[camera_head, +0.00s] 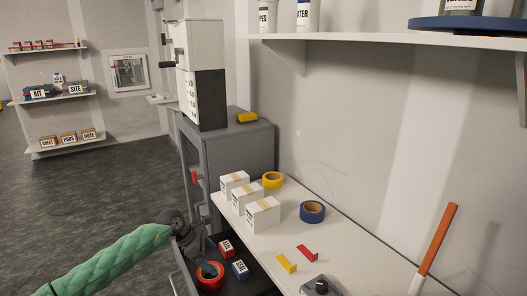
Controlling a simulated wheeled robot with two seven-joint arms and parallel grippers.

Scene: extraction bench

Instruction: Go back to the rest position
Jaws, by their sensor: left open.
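My left gripper (192,240) is at the end of the green-sleeved arm that comes in from the lower left. It is dark, open and over the left part of an open dark drawer (262,284) at the bench front. Its fingertips are small and hard to make out against the drawer. No object shows between them. My right gripper is not in view.
The white bench top (340,250) carries white boxes (263,212), a yellow roll (272,180) and a blue roll (312,212). Open floor (90,190) lies left.

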